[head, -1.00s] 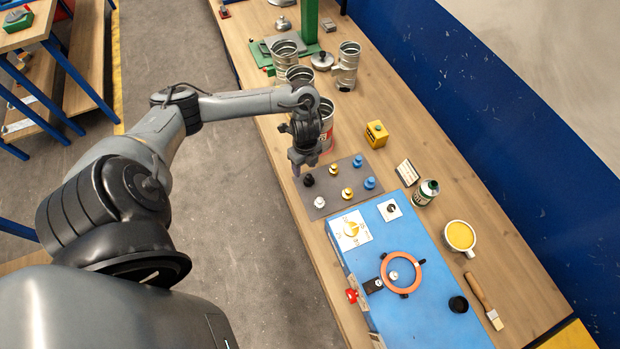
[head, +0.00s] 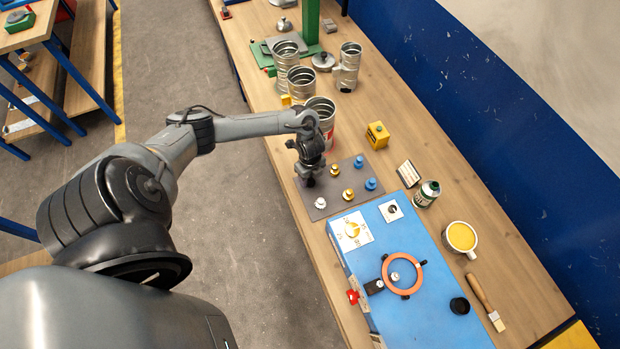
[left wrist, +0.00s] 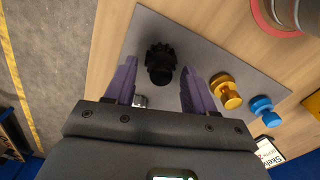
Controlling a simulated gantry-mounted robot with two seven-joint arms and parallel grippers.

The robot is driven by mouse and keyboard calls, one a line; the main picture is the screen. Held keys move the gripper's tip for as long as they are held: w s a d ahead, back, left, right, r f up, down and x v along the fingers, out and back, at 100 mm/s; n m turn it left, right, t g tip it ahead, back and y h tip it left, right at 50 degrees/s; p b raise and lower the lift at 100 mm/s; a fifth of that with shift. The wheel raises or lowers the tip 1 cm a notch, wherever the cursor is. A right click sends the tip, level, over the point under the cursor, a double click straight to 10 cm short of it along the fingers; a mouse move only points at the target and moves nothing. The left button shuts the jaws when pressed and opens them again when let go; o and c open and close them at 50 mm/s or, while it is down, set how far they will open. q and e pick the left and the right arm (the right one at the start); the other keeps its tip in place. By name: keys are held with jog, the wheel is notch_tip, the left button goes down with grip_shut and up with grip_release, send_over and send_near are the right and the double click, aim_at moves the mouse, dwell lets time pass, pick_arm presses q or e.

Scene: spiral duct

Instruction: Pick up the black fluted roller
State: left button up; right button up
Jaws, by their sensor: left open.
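The black fluted roller (left wrist: 160,62) stands on a grey mat (left wrist: 188,40) in the left wrist view, between and a little beyond my left gripper's two purple fingertips. My left gripper (left wrist: 155,85) is open, with a gap on either side of the roller. In the head view my left gripper (head: 309,178) is low over the mat's far left corner and hides the roller. A silver roller (head: 320,203), gold rollers (head: 348,194) and blue rollers (head: 370,184) stand on the same mat. My right gripper is not in view.
A blue box (head: 425,290) with an orange ring (head: 402,274) lies in front of the mat. Metal duct pieces (head: 322,112) stand behind it. A yellow block (head: 377,135) is to the right. The bench's left edge is close to the mat.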

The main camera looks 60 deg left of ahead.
pick_arm(q)
jog(key=shift+f, duration=0.65)
jog(key=c, duration=1)
grip_shut()
jog(key=shift+r, duration=0.2)
